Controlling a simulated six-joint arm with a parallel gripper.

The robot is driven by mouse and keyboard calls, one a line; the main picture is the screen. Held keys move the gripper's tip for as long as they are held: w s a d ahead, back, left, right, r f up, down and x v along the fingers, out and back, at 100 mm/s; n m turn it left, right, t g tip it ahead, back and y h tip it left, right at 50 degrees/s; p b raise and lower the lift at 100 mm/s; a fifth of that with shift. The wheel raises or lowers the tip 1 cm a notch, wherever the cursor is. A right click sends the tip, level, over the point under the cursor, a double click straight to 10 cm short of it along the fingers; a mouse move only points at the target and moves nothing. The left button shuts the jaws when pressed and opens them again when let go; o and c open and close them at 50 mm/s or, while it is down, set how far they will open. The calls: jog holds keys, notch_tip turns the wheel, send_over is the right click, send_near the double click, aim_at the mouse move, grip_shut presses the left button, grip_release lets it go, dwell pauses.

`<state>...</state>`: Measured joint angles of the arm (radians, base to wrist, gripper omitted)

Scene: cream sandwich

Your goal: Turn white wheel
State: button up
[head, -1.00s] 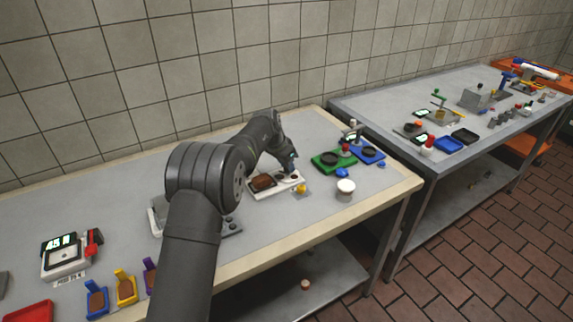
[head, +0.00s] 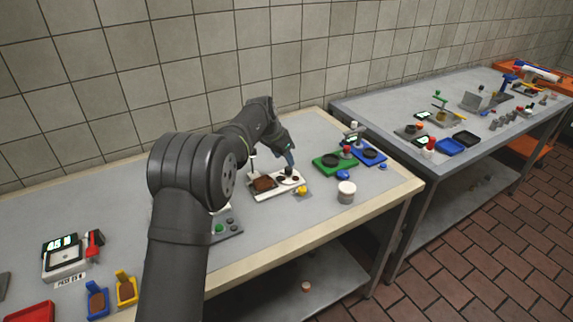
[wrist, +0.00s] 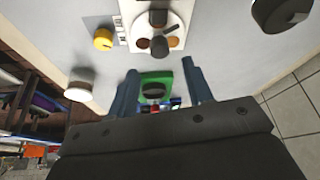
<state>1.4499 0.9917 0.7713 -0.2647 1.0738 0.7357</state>
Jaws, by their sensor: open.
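The white wheel (head: 287,179) is a round disc with dark knobs on a white plate, on the near table. In the wrist view the wheel (wrist: 147,29) is at the top centre, with two dark knobs and brown spots on its face. My gripper (head: 291,166) is above the wheel's far side in the head view. In the wrist view its two blue-grey fingers (wrist: 160,70) are spread, with nothing between them. The wheel appears beyond the fingertips; whether they touch a knob is hard to tell.
A brown block (head: 264,183) sits left of the wheel on the same plate. A small yellow piece (head: 302,191) and a white container (head: 346,193) stand to the right. Green (head: 326,164) and blue (head: 371,156) stations are further right. Bare table lies in front.

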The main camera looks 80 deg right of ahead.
aim_at(289, 168)
jog(key=v, duration=1.1)
jog(key=shift+r, duration=0.4)
jog(key=shift+w+a, duration=0.1)
jog(key=shift+a, duration=0.05)
jog(key=x, duration=1.7)
jog(key=shift+f, duration=0.25)
